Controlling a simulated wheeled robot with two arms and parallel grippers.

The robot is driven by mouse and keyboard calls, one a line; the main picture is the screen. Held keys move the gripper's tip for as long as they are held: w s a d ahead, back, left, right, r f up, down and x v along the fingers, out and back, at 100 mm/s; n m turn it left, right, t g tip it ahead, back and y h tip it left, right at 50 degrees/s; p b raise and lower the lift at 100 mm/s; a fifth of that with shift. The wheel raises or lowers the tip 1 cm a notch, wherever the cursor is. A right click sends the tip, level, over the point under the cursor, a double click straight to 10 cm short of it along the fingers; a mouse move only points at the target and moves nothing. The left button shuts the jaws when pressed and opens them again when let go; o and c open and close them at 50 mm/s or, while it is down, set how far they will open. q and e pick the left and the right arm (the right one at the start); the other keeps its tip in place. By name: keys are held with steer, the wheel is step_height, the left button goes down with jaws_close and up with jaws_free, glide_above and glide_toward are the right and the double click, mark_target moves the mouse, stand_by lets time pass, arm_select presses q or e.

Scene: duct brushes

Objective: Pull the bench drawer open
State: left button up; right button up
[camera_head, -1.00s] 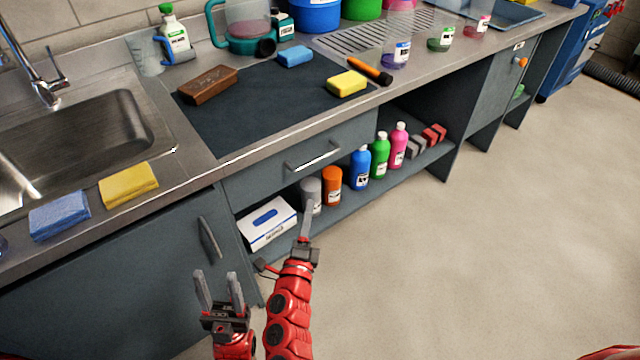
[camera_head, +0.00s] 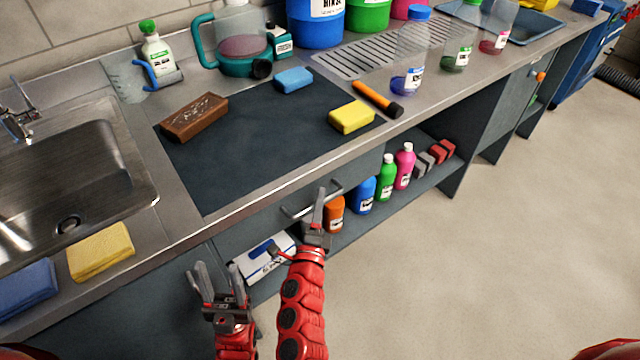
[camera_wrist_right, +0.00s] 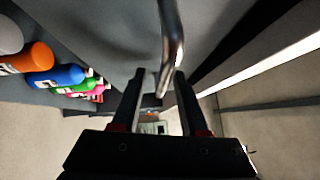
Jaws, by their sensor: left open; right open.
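The bench drawer (camera_head: 262,222) is a grey front under the steel worktop, and it looks closed. Its silver bar handle (camera_head: 330,190) runs across the front. My right gripper (camera_head: 320,205) is right at the handle. In the right wrist view the handle (camera_wrist_right: 170,45) reaches down between the two open fingers of my right gripper (camera_wrist_right: 158,95), which are not closed on it. My left gripper (camera_head: 212,282) is open and empty, lower left of the drawer, in front of the cabinet below the sink.
Below the drawer, an open shelf holds a white box (camera_head: 262,258), an orange bottle (camera_head: 334,214), a blue bottle (camera_head: 364,195) and more bottles. A yellow sponge (camera_head: 352,117) and a brown brush block (camera_head: 194,118) lie on the dark mat (camera_head: 255,150). The floor at right is clear.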

steer(key=shift+w+d+r, duration=0.1)
steer(key=shift+w, duration=0.1)
steer(key=shift+s, duration=0.15)
steer(key=shift+c, duration=0.5)
jaws_close()
stand_by(0.7)
